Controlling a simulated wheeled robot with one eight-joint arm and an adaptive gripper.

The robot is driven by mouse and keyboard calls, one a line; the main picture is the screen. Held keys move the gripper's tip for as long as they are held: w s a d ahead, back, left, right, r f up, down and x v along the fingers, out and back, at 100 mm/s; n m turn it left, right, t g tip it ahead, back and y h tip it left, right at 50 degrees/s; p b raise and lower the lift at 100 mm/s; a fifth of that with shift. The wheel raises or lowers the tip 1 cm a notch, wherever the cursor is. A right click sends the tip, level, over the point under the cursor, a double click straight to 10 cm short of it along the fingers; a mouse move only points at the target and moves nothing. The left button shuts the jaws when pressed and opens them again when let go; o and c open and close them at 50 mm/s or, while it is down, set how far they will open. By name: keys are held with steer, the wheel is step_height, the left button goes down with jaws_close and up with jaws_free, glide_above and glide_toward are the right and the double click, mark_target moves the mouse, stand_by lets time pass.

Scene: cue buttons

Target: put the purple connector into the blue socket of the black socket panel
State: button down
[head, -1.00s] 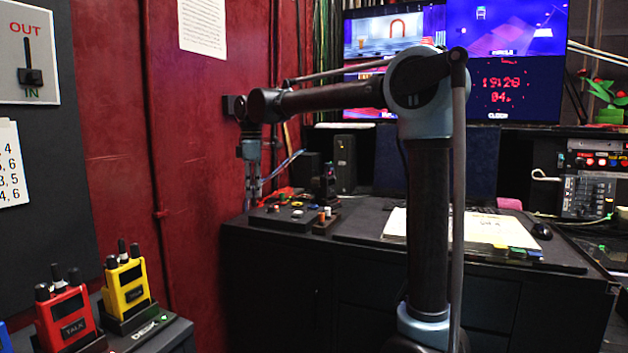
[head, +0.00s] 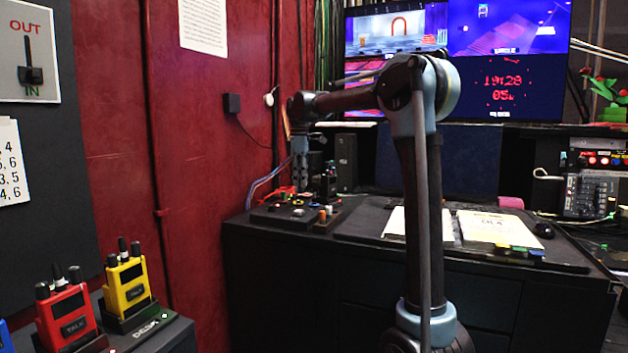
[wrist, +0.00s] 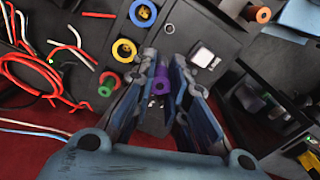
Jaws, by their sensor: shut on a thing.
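The purple connector (wrist: 161,80) is between the fingers of my gripper (wrist: 165,66), which is shut on it, in the wrist view. In the head view my gripper (head: 300,182) points down above the rear of the black socket panel (head: 272,217); the connector cannot be made out there. In the wrist view the blue socket (wrist: 143,12) is a blue ring at the top, apart from the connector and farther up the picture. A yellow-ringed socket (wrist: 124,50) lies between them, to the left. A green connector (wrist: 106,84) sits at the panel's left.
Red and white cables (wrist: 45,65) lie left of the panel in the wrist view. An orange connector (wrist: 263,14) and other dark gear are at the right. The red wall (head: 205,150) is close on the left in the head view. Papers (head: 490,228) lie on the desk.

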steer(key=shift+m, duration=0.3)
steer(key=shift+w+d+f, duration=0.85)
steer(key=shift+d+f, duration=0.15)
steer(key=shift+d, duration=0.2)
steer(key=shift+w+d+f, duration=0.85)
steer(key=shift+d+f, duration=0.1)
steer(key=shift+d, duration=0.2)
steer(key=shift+f, duration=1.55)
stand_by(1.8)
steer(key=c, duration=1.5)
jaws_free()
steer(key=shift+o, duration=0.8)
steer(key=shift+r, duration=0.1)
